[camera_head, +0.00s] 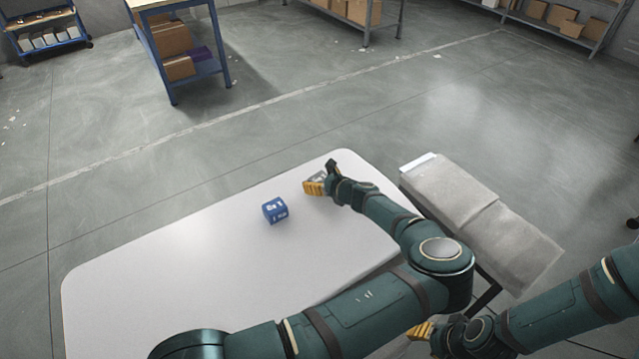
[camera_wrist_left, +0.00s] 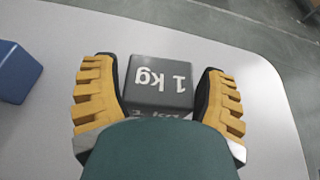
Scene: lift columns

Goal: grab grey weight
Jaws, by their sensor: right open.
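The grey weight (camera_wrist_left: 160,82), a dark cube marked "1 kg", sits on the white table between the yellow fingers of my left gripper (camera_wrist_left: 160,95). Narrow gaps show between the cube and the fingers, so the gripper is open around it. In the head view my left gripper (camera_head: 316,185) is at the table's far right part and mostly hides the weight. A blue cube (camera_head: 275,210) with white lettering stands to the left of it; its edge also shows in the wrist view (camera_wrist_left: 16,72). My right gripper (camera_head: 421,331) is open, low in the head view, right of the table and away from the weight.
The white table (camera_head: 170,270) is clear to the left of the blue cube. A grey padded bench-like surface (camera_head: 470,205) stands right of the table. Shelves with boxes (camera_head: 180,45) stand farther back across open floor.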

